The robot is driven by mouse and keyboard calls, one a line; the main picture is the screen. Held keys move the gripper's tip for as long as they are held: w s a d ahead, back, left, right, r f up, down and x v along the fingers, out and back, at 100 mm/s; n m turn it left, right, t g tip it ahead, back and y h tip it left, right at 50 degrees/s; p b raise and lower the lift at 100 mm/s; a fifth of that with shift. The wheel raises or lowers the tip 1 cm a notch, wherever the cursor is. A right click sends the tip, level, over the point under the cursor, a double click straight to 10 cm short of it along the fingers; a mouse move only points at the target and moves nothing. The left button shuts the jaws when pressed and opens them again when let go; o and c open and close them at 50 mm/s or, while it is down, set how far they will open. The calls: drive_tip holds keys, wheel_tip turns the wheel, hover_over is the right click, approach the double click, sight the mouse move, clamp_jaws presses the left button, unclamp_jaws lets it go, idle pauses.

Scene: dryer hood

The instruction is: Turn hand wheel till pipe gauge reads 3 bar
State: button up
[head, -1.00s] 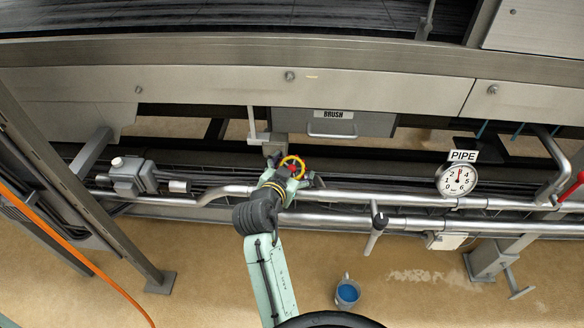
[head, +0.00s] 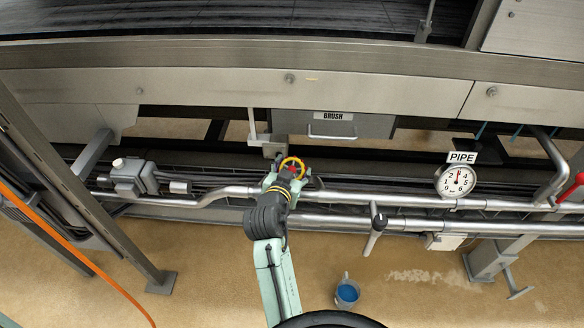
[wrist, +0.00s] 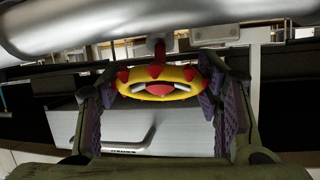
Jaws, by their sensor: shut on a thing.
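The yellow hand wheel (head: 291,161) with a red hub and red knobs is on the pipework in the middle of the head view. In the wrist view the hand wheel (wrist: 188,74) sits between the two purple-padded fingers of my gripper (wrist: 158,84). My gripper (head: 288,175) is shut on its rim from both sides. The round white gauge (head: 448,188) under the PIPE sign (head: 462,157) is at the right. Its needle points about straight up, between 2 and 4; the exact reading is too small to tell.
Silver pipes (head: 400,199) run across, with a grey-handled valve (head: 376,228) right of my arm. A red handle (head: 572,186) is at the right edge. The BRUSH drawer (head: 345,124) is above the wheel. A bucket with blue contents (head: 347,291) stands on the floor.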

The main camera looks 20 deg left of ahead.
drive_tip(key=o, duration=1.2)
drive_tip(key=v, duration=0.7)
drive_tip(key=shift+s+d+r, duration=0.1)
drive_tip(key=shift+s+r, duration=0.05)
drive_tip(key=shift+s, duration=0.1)
